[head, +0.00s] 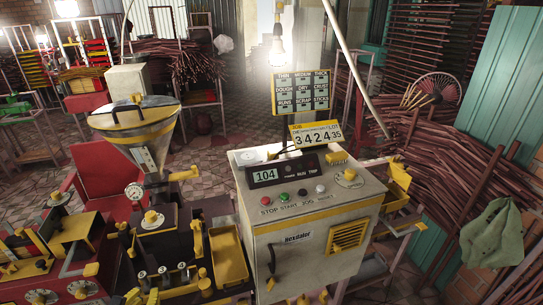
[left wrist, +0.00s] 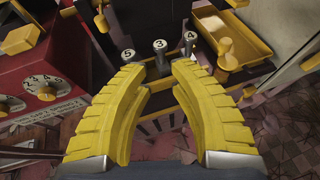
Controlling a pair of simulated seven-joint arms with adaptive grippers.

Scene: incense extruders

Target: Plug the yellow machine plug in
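My left gripper (left wrist: 158,72) shows in the left wrist view as two yellow ribbed fingers, apart, with nothing held between them. In the head view these levers stand on the dark machine beside the yellow tray (head: 228,258), and the gripper is low in the picture, partly cut off. Several small yellow parts are around the machine, such as one (head: 270,284) low on the cabinet front. I cannot tell which is the machine plug, nor pick out its socket. My right gripper does not show.
A beige control cabinet (head: 300,225) with coloured buttons and a "104" display stands right of the tray. A metal hopper (head: 140,125) rises behind the levers. A red panel with dials (left wrist: 50,80) is close on the left. Stick bundles (head: 440,150) fill the right side.

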